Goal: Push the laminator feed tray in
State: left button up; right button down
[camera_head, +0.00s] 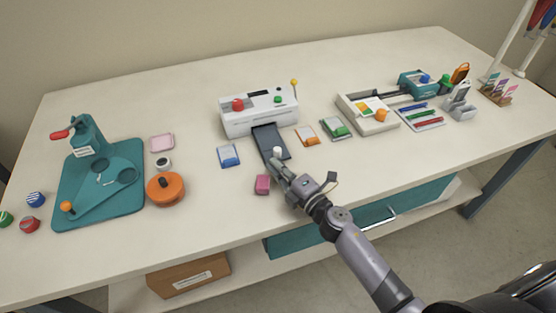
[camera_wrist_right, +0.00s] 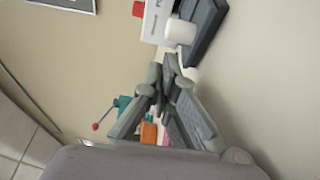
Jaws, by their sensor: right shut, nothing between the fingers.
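The white laminator (camera_head: 258,117) stands at the middle back of the table, with a red knob and a green knob on top. Its dark feed tray (camera_head: 272,142) sticks out of the front toward me, with a white knob (camera_head: 277,152) at its near end. My right gripper (camera_head: 276,166) is shut and empty, just in front of the white knob. In the right wrist view the fingertips (camera_wrist_right: 172,58) are close to the white knob (camera_wrist_right: 181,32) and the dark tray (camera_wrist_right: 205,25); whether they touch is unclear. My left gripper is not in view.
A pink block (camera_head: 262,184) lies just left of my right gripper. A blue packet (camera_head: 228,156) and an orange packet (camera_head: 307,135) flank the tray. A teal press (camera_head: 130,190) and an orange round container (camera_head: 166,189) stand at left. The table front right is clear.

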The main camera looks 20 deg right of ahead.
aim_at(270, 150)
jog(key=shift+w+d, duration=0.35)
jog(key=shift+w, duration=0.25)
jog(key=w, duration=0.3)
jog(key=w+b, duration=0.1)
jog(key=w, duration=0.3)
jog(key=shift+w+a+f, duration=0.1)
jog(key=shift+w+a, duration=0.1)
jog(key=shift+r, duration=0.2)
jog(key=shift+d, duration=0.1)
